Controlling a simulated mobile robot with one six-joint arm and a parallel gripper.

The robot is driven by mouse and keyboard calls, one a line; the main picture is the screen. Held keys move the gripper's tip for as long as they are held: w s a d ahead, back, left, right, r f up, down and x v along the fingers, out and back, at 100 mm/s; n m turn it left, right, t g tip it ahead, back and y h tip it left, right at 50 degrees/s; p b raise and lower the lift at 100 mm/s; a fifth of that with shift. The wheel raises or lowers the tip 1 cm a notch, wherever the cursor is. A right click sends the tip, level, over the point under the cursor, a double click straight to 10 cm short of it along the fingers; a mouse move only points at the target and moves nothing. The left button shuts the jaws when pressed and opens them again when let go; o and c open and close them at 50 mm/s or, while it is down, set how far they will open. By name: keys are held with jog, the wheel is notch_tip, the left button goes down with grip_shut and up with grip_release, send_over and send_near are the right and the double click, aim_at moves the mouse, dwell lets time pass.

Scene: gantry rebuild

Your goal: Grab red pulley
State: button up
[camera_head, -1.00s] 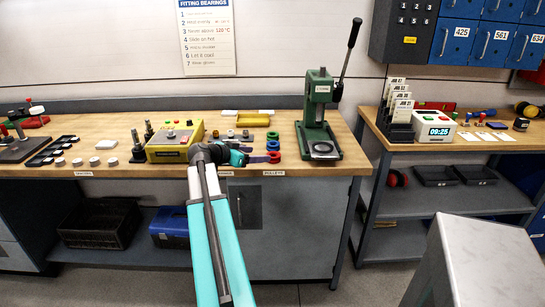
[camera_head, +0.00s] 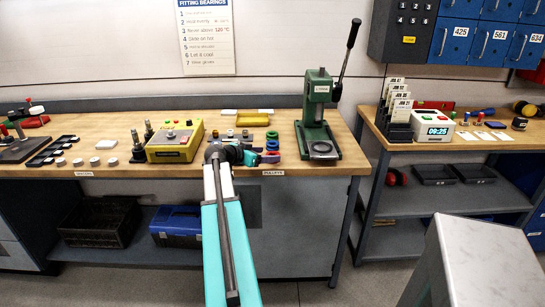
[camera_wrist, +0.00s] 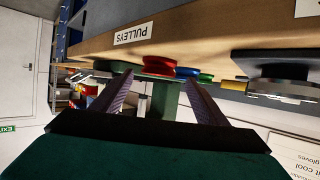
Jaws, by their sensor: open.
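The red pulley (camera_wrist: 159,66) lies on the wooden bench near its front edge, close to the PULLEYS label (camera_wrist: 134,33). The wrist view shows the bench upside down. My gripper (camera_wrist: 160,80) is open, with the pulley showing between its two finger tips, a little beyond them. I cannot tell whether either finger touches it. A blue pulley (camera_wrist: 187,72) and a green pulley (camera_wrist: 206,78) stand beside the red one in a row. In the head view my gripper (camera_head: 271,156) is at the pulley row and partly covers it.
A green arbor press (camera_head: 318,125) stands right of the pulleys. A yellow control box (camera_head: 174,142) stands to the left. Small rings and a yellow block (camera_head: 253,119) lie behind. A second bench (camera_head: 372,132) stands to the right, past a gap.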

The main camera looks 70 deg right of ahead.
aim_at(275, 153)
jog(key=shift+p+x, duration=0.65)
jog(key=shift+x, duration=1.6)
jog(key=shift+a, duration=0.1)
jog(key=shift+c, duration=0.2)
jog(key=c, duration=1.2)
jog(key=shift+r, duration=0.1)
jog(key=shift+r+b, duration=0.7)
jog(key=shift+r, duration=0.95)
jog(key=w+a+r+b, duration=0.1)
jog(key=w+a+b, duration=0.2)
jog(key=a, duration=1.2)
jog(key=shift+w+r, duration=0.25)
jog(key=shift+w, duration=0.8)
